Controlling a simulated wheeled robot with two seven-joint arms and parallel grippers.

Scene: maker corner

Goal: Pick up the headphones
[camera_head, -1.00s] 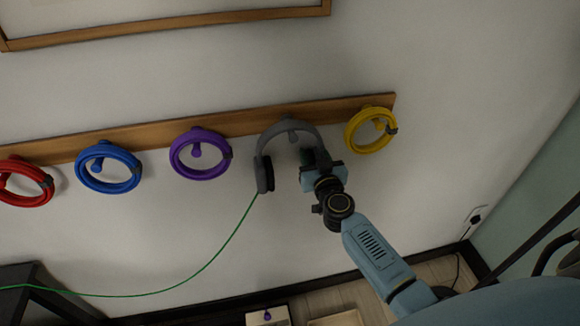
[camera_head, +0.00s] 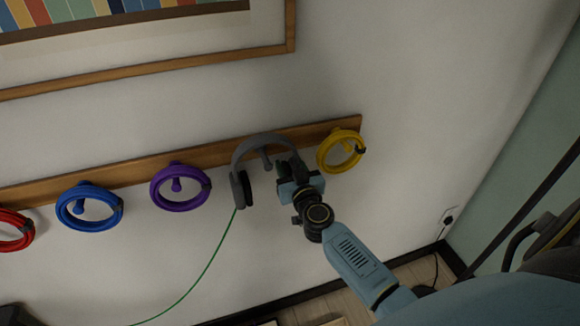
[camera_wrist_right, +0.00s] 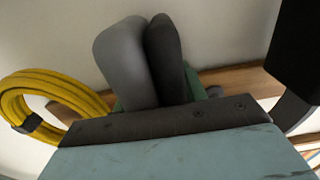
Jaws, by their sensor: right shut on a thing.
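The grey headphones (camera_head: 240,155) are at the wooden peg rail (camera_head: 222,155), between the purple and yellow rings. Their band arches over a peg (camera_head: 266,160), with a gap between the band and the peg tip. The left ear cup (camera_head: 241,190) hangs free, with a green cable (camera_head: 212,262) running down from it. My right gripper (camera_head: 291,171) is shut on the right ear cup, which shows grey and dark in the right wrist view (camera_wrist_right: 125,62). Whether the band still touches the peg is hard to tell. My left gripper is not in view.
A yellow ring (camera_head: 325,155) hangs close to the right of the headphones. Purple (camera_head: 155,190), blue (camera_head: 62,210) and red (camera_head: 28,232) rings hang to the left. A framed picture (camera_head: 150,73) is above.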

